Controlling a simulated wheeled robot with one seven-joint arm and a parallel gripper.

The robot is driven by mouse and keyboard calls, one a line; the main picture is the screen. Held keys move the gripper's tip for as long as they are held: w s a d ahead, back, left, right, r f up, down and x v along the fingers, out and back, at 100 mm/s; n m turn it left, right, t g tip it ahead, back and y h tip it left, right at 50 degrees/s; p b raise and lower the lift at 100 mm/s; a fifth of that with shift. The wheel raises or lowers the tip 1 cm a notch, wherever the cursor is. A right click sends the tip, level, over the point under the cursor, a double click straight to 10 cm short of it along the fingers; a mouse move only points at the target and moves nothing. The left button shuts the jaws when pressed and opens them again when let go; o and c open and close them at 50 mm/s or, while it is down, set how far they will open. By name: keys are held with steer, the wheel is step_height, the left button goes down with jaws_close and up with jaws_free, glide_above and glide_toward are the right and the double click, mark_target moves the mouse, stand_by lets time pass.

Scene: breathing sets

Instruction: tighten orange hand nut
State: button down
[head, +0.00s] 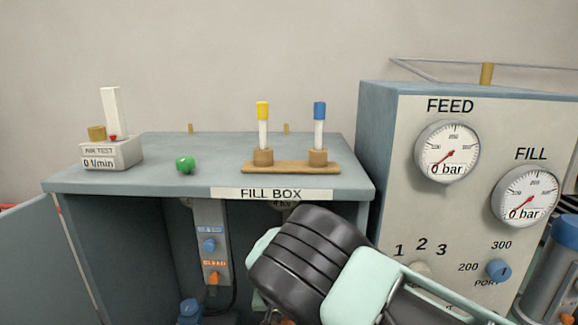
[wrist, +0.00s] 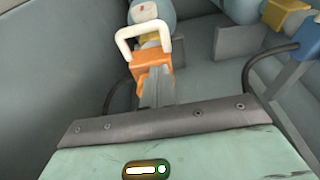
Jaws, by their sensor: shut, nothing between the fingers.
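An orange block-like part (wrist: 149,62), which looks like the hand nut, shows at the upper middle of the wrist view. It sits at the end of a white yoke (wrist: 143,32) by a rounded blue-grey cylinder top (wrist: 152,10). My gripper (wrist: 157,84) is shut and empty, its grey fingers pointing at the orange part. The fingers overlap its lower edge in the picture; I cannot tell whether they touch. In the head view my wrist and hand reach into the open fill box (head: 206,192), and the fingertips and orange part are hidden there.
Inside the box is a panel with a blue knob (head: 209,245) and an orange bleed knob (head: 213,278). A dark hose (wrist: 274,55) curves at the right in the wrist view. An open door (head: 45,255) is at left.

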steer(key=shift+w+d, duration=0.15)
steer(key=shift+d, duration=0.2)
steer(key=shift+d, duration=0.9)
steer(key=shift+d+b, duration=0.3)
steer(key=shift+d, duration=0.05)
steer(key=shift+w+d+r, duration=0.1)
steer(key=shift+w+d, duration=0.05)
steer(key=shift+d, duration=0.05)
steer(key=shift+r, duration=0.1)
